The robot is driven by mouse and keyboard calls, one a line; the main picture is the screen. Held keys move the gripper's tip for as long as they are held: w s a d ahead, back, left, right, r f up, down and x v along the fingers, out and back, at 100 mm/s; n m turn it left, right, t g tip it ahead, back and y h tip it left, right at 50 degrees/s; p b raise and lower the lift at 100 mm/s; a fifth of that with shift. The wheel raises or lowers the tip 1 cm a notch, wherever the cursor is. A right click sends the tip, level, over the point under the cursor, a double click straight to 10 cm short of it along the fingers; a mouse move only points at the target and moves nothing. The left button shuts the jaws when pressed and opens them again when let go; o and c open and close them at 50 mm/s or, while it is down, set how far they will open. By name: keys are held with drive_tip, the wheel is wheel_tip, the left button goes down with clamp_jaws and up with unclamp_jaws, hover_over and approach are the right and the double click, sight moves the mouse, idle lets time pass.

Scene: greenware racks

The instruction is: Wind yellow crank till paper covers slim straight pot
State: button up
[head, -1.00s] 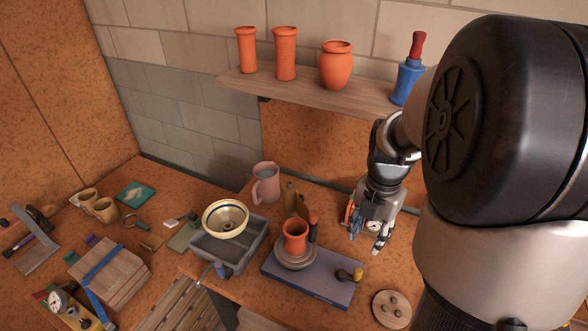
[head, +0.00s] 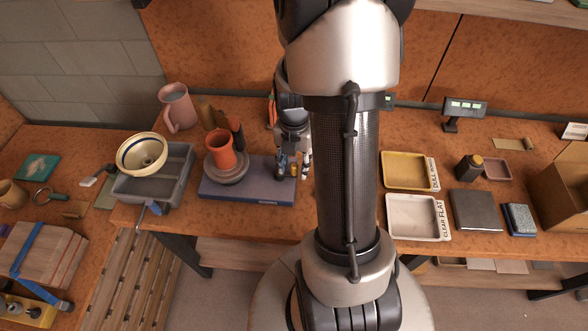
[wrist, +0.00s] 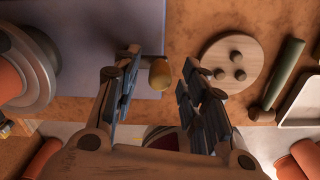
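The yellow crank knob (wrist: 158,75) shows in the wrist view at the right edge of a blue-grey base (wrist: 110,20). My gripper (wrist: 160,62) is open, with one finger on each side of the knob; contact is not clear. In the head view my gripper (head: 293,170) is over the right end of the base (head: 240,190) and mostly hides the crank. An orange pot (head: 220,152) stands upright on a round grey turntable (head: 226,172) on this base. I cannot make out any paper on it.
A pink jug (head: 178,108) stands behind the base, and a grey tray with a bowl (head: 142,154) stands left. A round wooden disc (wrist: 236,58) lies right of the base. Yellow (head: 407,171) and white (head: 412,217) trays lie farther right.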

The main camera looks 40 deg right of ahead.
drive_tip(key=shift+f, duration=0.75)
drive_tip(key=shift+c, duration=0.4)
clamp_jaws()
